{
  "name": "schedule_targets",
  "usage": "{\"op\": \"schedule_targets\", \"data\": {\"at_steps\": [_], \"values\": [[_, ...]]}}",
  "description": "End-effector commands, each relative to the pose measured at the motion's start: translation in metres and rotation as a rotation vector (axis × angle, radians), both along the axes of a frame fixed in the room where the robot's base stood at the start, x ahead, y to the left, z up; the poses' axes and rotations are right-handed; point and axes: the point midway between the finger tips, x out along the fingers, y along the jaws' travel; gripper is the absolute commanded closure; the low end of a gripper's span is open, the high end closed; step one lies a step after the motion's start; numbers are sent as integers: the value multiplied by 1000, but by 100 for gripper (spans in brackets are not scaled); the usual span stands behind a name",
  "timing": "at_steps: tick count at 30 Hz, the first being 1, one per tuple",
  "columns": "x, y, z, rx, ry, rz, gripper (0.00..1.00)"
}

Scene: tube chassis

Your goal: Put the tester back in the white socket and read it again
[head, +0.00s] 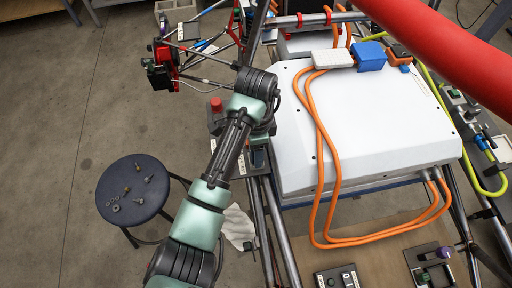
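A white block with a patterned top (333,59), which looks like the white socket, sits at the far edge of the large white casing (390,120). A blue block (370,57) sits right beside it, on its right. Orange cables run from this area down over the casing. I cannot pick out the tester with certainty. My arm reaches up from the bottom, left of the casing, and bends at a dark joint near the casing's far left corner. My gripper's fingertips do not show; the arm or the frame parts may hide them.
Metal chassis tubes surround the casing. A thick red tube (450,55) crosses the upper right. A box with a red button (216,105) stands left of my arm. A dark stool (133,189) with small hardware stands at left. A switch box (338,278) lies at front.

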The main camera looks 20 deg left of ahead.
Motion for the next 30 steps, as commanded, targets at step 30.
{"op": "schedule_targets", "data": {"at_steps": [30], "values": [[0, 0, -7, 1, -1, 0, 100]]}}
